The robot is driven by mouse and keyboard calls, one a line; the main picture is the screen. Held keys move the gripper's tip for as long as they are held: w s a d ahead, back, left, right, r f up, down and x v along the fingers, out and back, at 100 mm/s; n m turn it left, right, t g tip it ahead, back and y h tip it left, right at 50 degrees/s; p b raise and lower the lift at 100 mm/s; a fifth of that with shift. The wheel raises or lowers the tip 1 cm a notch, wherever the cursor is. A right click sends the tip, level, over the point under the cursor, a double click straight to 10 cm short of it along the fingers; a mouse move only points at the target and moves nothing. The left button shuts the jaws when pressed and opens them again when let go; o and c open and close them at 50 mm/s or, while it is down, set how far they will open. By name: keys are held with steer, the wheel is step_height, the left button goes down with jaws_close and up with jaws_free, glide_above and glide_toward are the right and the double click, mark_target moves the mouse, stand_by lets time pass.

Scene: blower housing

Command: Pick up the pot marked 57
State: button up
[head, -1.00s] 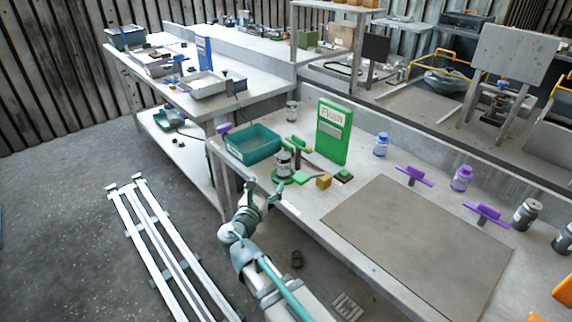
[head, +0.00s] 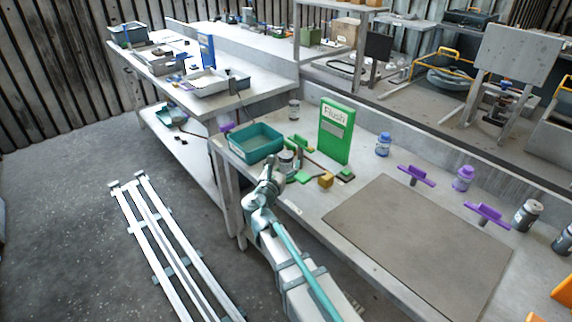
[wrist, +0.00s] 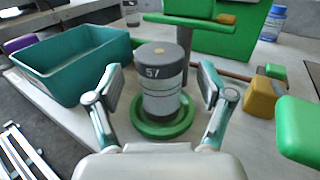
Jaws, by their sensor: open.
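The pot marked 57 (wrist: 160,85) is a pale cylinder with a dark grey top, standing upright on a round green base (wrist: 162,125) in the wrist view. My gripper (wrist: 158,88) is open, one finger to the left and one to the right of the pot, with gaps on both sides. In the head view the pot (head: 286,161) is partly hidden behind my gripper (head: 272,165) at the bench's near left edge.
A teal bin (wrist: 78,60) stands left of the pot. A yellow block (wrist: 260,98) and a green piece (wrist: 300,130) lie to the right. A green "Flush" board (head: 336,132) stands behind. A brown mat (head: 415,235) covers the right part of the bench.

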steer(key=shift+w+d, duration=0.15)
steer(key=shift+w, duration=0.4)
steer(key=shift+c, duration=0.2)
steer(key=c, duration=1.4)
